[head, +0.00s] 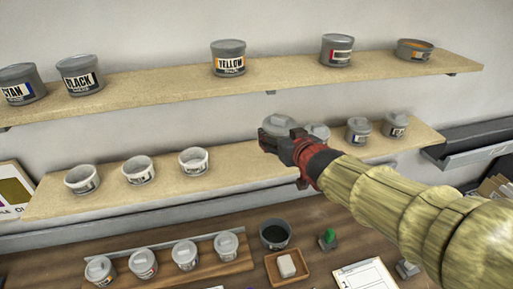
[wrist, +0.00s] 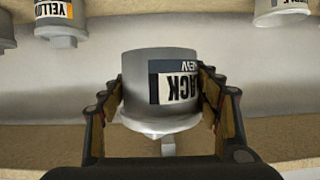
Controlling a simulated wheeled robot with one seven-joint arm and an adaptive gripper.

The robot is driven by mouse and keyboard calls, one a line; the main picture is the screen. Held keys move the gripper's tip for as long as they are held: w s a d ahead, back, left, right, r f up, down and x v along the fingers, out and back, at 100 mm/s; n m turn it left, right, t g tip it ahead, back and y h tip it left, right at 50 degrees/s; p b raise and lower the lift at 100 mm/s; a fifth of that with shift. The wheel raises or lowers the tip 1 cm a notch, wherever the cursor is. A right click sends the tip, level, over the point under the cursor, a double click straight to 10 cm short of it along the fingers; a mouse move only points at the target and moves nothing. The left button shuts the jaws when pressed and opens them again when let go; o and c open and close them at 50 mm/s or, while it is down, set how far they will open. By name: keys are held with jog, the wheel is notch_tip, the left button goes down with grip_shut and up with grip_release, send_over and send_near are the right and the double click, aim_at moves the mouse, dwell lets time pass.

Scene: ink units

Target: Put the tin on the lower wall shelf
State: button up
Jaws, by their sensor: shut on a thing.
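The tin (wrist: 178,95) is grey, with a white label that reads "ACK NEW" in the wrist view, where it shows inverted. My gripper (wrist: 168,98) is shut on its sides. In the head view, my gripper (head: 278,140) is in front of the lower wall shelf (head: 235,174), right of its middle, and only the grey top of the tin shows above the jaws. I cannot tell whether the tin touches the shelf. Three open white-rimmed tins stand on the shelf's left half; several lidded grey tins (head: 358,129) stand right of my gripper.
The upper shelf (head: 150,84) above holds several labelled tins, including the yellow tin (head: 229,58). Below, the desk (head: 235,272) carries a rack of lidded tins, a dark bowl (head: 275,234) and a wooden tray (head: 305,276). The lower shelf has bare room left of my gripper.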

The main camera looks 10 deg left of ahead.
jog(key=w+a+f+b, duration=0.3)
jog(key=w+a+f, duration=0.1)
jog(key=w+a, duration=0.15)
send_over(252, 157)
jog(key=f, duration=0.4)
jog(key=shift+s+d+f, duration=0.1)
jog(key=shift+d+f, duration=0.15)
jog(key=shift+f, duration=0.05)
jog(key=shift+a+f, duration=0.2)
jog(key=shift+f, duration=0.1)
jog(key=shift+w+f, duration=0.2)
jog(key=shift+f, duration=1.4)
jog(key=shift+f, duration=0.2)
jog(key=o, duration=1.6)
